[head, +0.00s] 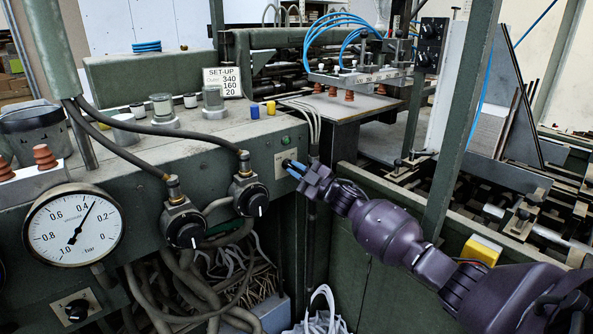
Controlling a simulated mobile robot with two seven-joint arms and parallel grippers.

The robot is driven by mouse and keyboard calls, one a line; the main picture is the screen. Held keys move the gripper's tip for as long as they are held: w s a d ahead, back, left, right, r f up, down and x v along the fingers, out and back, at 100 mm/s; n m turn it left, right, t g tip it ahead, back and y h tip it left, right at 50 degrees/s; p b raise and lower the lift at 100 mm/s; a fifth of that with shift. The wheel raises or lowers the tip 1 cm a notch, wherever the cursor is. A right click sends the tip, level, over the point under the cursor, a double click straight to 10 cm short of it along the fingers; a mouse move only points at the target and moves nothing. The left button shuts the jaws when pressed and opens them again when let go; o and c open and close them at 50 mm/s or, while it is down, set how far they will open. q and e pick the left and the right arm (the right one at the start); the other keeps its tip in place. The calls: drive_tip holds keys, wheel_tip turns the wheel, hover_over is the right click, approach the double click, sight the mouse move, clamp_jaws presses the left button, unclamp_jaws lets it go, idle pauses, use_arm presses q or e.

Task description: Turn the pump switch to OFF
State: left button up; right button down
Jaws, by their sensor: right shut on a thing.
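The pump switch (286,163) is a small dark knob on a pale label plate (279,161) on the front of the green-grey machine panel. A green lamp (286,140) sits just above it. The label's writing is too small to read. My left gripper is not in view.
A round pressure gauge (73,226) and two black valve knobs (185,230) (250,198) stick out from the panel at the left. Another black switch (76,310) is at the lower left. Hoses hang below. A steel post (461,125) stands beside my right arm.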

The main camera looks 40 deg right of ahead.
drive_tip(key=shift+r, duration=0.4)
drive_tip(key=c, duration=1.2)
unclamp_jaws()
drive_tip(key=shift+o, duration=0.2)
drive_tip(key=shift+w+a+f, duration=0.1)
drive_tip(key=shift+f, duration=0.2)
drive_tip(key=v, duration=1)
drive_tip(key=shift+s, duration=0.3)
